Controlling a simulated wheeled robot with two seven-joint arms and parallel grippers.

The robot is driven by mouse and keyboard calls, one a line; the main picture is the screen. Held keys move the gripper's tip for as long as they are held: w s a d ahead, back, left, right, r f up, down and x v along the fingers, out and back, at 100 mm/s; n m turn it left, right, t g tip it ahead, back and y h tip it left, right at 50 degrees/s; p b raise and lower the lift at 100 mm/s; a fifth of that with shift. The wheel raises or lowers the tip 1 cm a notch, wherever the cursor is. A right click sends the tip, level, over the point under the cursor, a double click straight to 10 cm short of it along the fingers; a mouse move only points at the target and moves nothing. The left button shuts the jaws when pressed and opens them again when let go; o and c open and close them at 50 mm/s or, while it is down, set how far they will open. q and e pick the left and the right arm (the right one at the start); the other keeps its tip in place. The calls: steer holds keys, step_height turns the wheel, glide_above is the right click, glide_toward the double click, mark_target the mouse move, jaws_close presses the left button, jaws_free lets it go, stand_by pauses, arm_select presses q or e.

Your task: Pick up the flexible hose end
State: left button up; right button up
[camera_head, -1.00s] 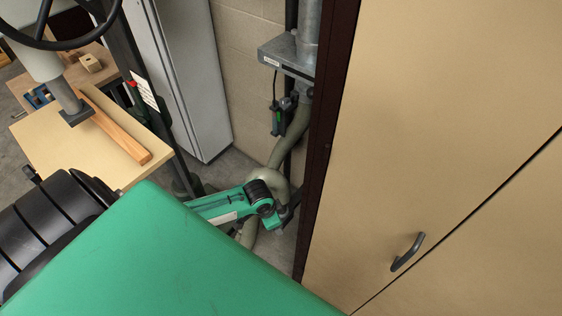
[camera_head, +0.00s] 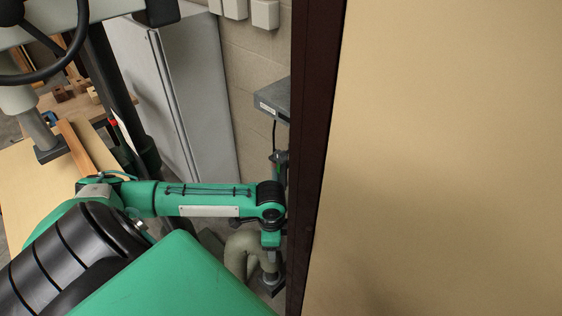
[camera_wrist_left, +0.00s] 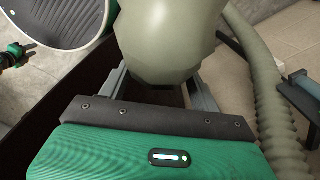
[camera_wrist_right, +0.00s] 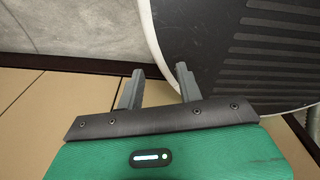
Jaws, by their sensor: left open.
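The flexible hose is olive-grey. In the head view its curved upper part (camera_head: 240,246) shows low between my left arm and the dark cabinet edge. In the left wrist view a thick smooth hose part (camera_wrist_left: 168,38) fills the top middle, close in front of my left gripper (camera_wrist_left: 160,86). The fingers are spread, one to each side of it; I cannot tell whether they touch it. A ribbed length of hose (camera_wrist_left: 262,85) runs down the right of that view. My right gripper (camera_wrist_right: 157,82) is open and empty, and is out of the head view.
A tall beige cabinet (camera_head: 440,150) with a dark edge (camera_head: 315,150) stands close to the right of my left arm. A metal duct box (camera_head: 274,97) is on the wall. A workbench (camera_head: 25,185) with a wooden strip (camera_head: 75,146) is at left.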

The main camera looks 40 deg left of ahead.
mark_target(271, 264)
arm_select(q)
step_height(271, 264, down, 8)
steer(key=shift+s+a+r+p, duration=0.1)
steer(key=shift+s+r+p, duration=0.1)
steer(key=shift+p, duration=0.1)
steer(key=shift+f, duration=0.45)
step_height(271, 264, down, 5)
steer(key=shift+s+a+r+p, duration=0.1)
steer(key=shift+s+a+p, duration=0.05)
steer(key=shift+p, duration=0.4)
arm_select(e)
steer(key=shift+s+d+r, duration=0.25)
steer(key=shift+s+r, duration=0.15)
steer(key=shift+r, duration=0.35)
arm_select(q)
steer(key=shift+c, duration=0.4)
steer(key=c, duration=0.9)
